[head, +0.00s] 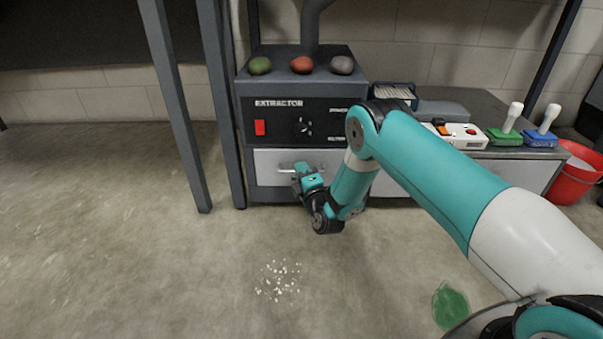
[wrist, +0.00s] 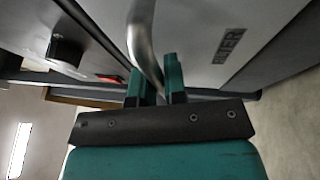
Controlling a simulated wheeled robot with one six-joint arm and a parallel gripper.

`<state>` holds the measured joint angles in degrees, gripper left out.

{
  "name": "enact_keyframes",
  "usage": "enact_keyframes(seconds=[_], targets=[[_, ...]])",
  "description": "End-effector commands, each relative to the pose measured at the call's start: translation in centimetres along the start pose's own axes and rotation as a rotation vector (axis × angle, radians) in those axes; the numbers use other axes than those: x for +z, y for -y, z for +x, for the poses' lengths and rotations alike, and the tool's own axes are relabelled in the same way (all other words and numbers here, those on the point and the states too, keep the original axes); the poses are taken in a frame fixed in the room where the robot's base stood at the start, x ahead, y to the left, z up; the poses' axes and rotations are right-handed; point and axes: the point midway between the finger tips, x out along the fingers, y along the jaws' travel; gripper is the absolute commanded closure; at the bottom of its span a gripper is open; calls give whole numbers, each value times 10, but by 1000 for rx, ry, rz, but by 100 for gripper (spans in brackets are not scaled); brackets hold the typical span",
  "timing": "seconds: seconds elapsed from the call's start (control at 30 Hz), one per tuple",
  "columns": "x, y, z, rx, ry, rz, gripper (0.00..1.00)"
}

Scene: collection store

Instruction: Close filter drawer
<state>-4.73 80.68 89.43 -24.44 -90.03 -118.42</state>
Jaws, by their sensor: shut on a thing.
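The filter drawer (head: 268,168) is the pale grey front panel low on the dark extractor (head: 290,118). In the head view the drawer front looks about flush with the cabinet, but my arm hides its right part and I cannot tell whether a gap remains. The drawer also shows in the wrist view (wrist: 215,50), with dark lettering on it. My gripper (head: 297,174) is at the drawer's metal bar handle (head: 286,170). In the wrist view the handle (wrist: 143,45) runs between the two teal fingers of my gripper (wrist: 158,82), which are shut on it.
Green, red and grey lumps (head: 301,65) sit on top of the extractor. A dark metal post (head: 220,100) stands close to its left. White bits (head: 278,279) and a green puddle (head: 450,305) lie on the floor. A red bucket (head: 577,175) stands at the right.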

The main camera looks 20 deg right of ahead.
Motion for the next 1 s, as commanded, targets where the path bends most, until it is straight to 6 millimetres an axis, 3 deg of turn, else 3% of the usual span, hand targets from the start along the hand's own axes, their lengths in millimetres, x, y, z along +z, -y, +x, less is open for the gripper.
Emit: enact_keyframes(seconds=[0.33,0.37,0.4,0.67,0.87,1.0], targets=[[0,1,5,-1,-4,-1,100],[0,1,5,0,-4,-1,80],[0,1,5,0,-4,-1,77],[1,0,1,-2,-2,-2,77],[0,-5,-26,-6,-5,-3,77],[1,-5,-63,-9,-5,-1,77]])
